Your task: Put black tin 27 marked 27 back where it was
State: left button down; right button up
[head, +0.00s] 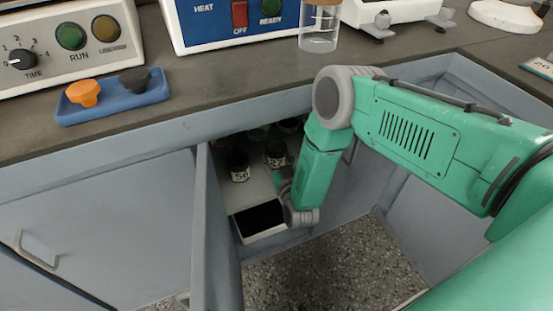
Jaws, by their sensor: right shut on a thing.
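The black tin 27 (276,154), with a white label reading 27, is inside the open cabinet under the bench. My right gripper (281,178) reaches into the cabinet just below and in front of the tin and is shut on it. My wrist and forearm hide much of the gripper, and I cannot tell whether the tin touches the shelf. A black tin marked 56 (239,168) stands to its left. My left gripper is not in view.
An open tray with a dark inside and pale rim (262,236) is at the shelf's front. Darker tins (288,126) are deeper in the cabinet. An open door (208,230) stands left of the opening. The bench (215,85) carries a blue tray (113,103) and a glass jar (319,30).

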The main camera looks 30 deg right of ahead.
jog(key=shift+f, duration=0.15)
jog(key=o, duration=1.2)
jog(key=shift+r, duration=0.2)
